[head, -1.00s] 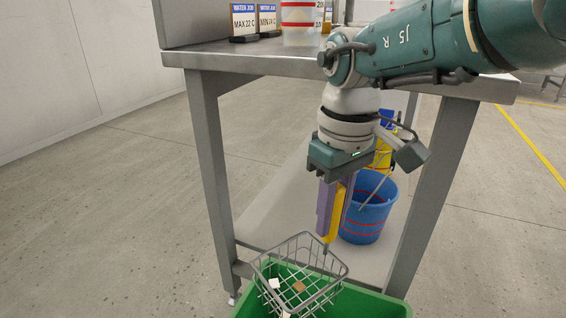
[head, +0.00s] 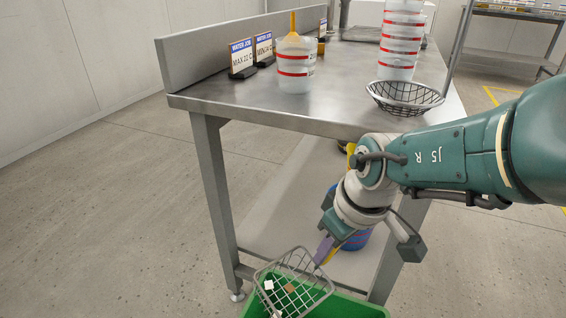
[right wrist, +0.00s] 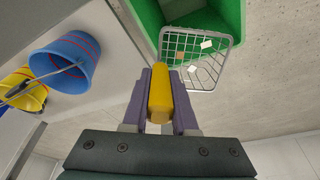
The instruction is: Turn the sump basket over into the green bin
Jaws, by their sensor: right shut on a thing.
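My right gripper (head: 326,252) is shut on the yellow handle (right wrist: 160,98) of the grey wire sump basket (head: 312,268). The basket also shows in the right wrist view (right wrist: 222,40). It hangs tilted over the green bin (head: 352,308), not fully turned over. A brown piece (head: 289,288) and small white pieces (head: 268,285) lie against the basket's mesh. The bin also shows in the right wrist view (right wrist: 150,16), beyond the basket. The bin's lower part is cut off in the head view. My left gripper is not in view.
A steel bench (head: 225,97) with a lower shelf stands behind the bin. On its top are a white tub (head: 294,70), a dark wire bowl (head: 403,95) and stacked tubs (head: 398,58). A blue bucket (right wrist: 75,62) stands on the shelf. Floor is clear at left.

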